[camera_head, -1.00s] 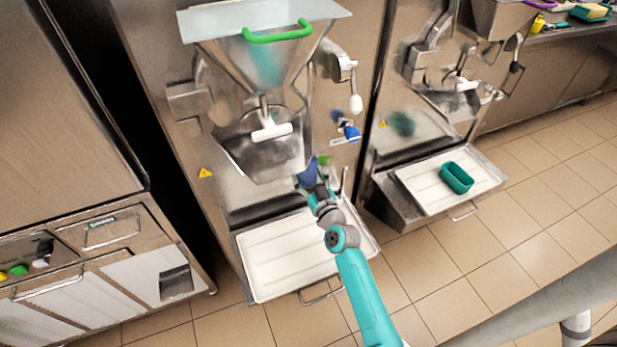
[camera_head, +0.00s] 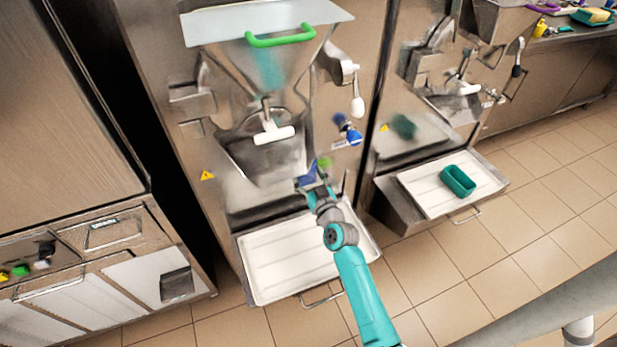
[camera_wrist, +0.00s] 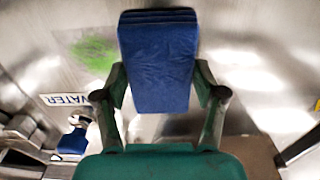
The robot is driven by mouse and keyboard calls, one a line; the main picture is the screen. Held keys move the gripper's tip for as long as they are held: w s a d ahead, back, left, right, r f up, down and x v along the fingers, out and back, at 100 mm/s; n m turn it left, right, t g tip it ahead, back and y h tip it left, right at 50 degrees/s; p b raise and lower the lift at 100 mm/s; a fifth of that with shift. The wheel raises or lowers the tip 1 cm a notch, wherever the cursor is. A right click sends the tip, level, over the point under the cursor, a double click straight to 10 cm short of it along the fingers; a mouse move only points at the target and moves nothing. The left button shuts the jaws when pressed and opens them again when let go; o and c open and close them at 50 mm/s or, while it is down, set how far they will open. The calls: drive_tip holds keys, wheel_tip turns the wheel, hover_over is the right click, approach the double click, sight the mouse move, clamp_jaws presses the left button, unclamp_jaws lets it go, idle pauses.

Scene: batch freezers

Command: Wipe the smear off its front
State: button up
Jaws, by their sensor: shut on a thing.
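My gripper (camera_wrist: 160,95) is shut on a folded blue cloth (camera_wrist: 158,62), held by its two sides. The cloth also shows in the head view (camera_head: 307,174), below and left of the green smear. The green smear (camera_wrist: 94,52) is on the steel front of the middle freezer (camera_head: 188,130), left of the cloth in the wrist view. I cannot tell whether the cloth touches the steel.
A blue-handled water tap (camera_head: 350,136) sticks out above the smear, with a WATER label (camera_wrist: 66,99) near it. A white tray (camera_head: 270,262) lies below. The right freezer's tray (camera_head: 425,195) holds a teal tub (camera_head: 458,180).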

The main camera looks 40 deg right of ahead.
sight(334, 159)
drive_tip(key=shift+w, duration=0.1)
drive_tip(key=shift+s+d, duration=0.3)
drive_tip(key=shift+d, duration=0.9)
drive_tip(key=shift+s+d, duration=0.25)
drive_tip(key=shift+d, duration=0.9)
drive_tip(key=shift+s+d, duration=0.3)
drive_tip(key=shift+d, duration=0.9)
drive_tip(key=shift+d, duration=0.1)
drive_tip(key=shift+s+d, duration=0.25)
drive_tip(key=shift+d, duration=0.55)
drive_tip(key=shift+s+d, duration=0.2)
drive_tip(key=shift+d, duration=0.6)
drive_tip(key=shift+w+a, duration=0.1)
drive_tip(key=shift+a, duration=0.05)
drive_tip(key=shift+w+a, duration=0.4)
drive_tip(key=shift+a, duration=1.3)
drive_tip(key=shift+w+a, duration=0.4)
drive_tip(key=shift+a, duration=1.3)
drive_tip(key=shift+w+a, duration=0.4)
drive_tip(key=shift+a, duration=1.3)
drive_tip(key=v, duration=0.6)
